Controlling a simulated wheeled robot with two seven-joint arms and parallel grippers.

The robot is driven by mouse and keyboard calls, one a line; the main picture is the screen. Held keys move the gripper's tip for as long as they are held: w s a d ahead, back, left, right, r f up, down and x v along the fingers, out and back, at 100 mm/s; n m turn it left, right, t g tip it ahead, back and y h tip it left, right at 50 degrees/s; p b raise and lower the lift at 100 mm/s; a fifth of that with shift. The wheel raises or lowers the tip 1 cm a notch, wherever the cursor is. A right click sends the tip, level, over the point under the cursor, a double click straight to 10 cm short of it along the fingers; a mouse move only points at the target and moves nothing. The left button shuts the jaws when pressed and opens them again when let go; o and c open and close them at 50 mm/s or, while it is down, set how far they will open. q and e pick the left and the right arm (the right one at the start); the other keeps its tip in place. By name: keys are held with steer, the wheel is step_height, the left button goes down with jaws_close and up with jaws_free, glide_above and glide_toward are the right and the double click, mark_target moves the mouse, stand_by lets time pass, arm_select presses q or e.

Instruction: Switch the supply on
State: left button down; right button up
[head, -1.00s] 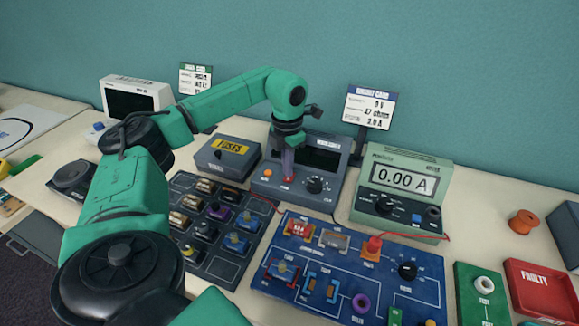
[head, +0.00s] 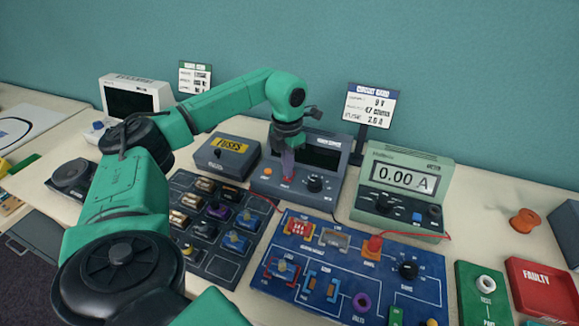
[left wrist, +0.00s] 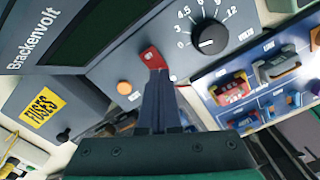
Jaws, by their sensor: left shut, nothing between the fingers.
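The supply (head: 340,172) is a grey-blue box with a dark, blank display (head: 316,152) and a black volts knob (head: 315,184). In the left wrist view it reads Brackenvolt, and its knob (left wrist: 209,40) points towards the low end of the scale. A red switch (left wrist: 151,57) on its front panel is at the tips of my left gripper (left wrist: 154,72). The fingers are shut and seem to touch the switch, partly covering it. An orange lamp or button (left wrist: 124,88) is beside it. In the head view my left gripper (head: 287,177) points down at the panel.
A fuse box (head: 222,160) stands left of the supply, and a green meter (head: 375,205) reading 0.00 A stands right. A parts tray (head: 185,240) and blue circuit board (head: 330,265) lie in front. A card stand (head: 370,108) is behind.

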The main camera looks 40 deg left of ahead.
arm_select(q)
steer(key=shift+f+b, duration=0.3)
steer(key=shift+f, duration=0.25)
steer(key=shift+s+r, duration=0.1)
step_height(320, 180, up, 7)
steer(key=p, duration=0.6)
stand_by(0.5)
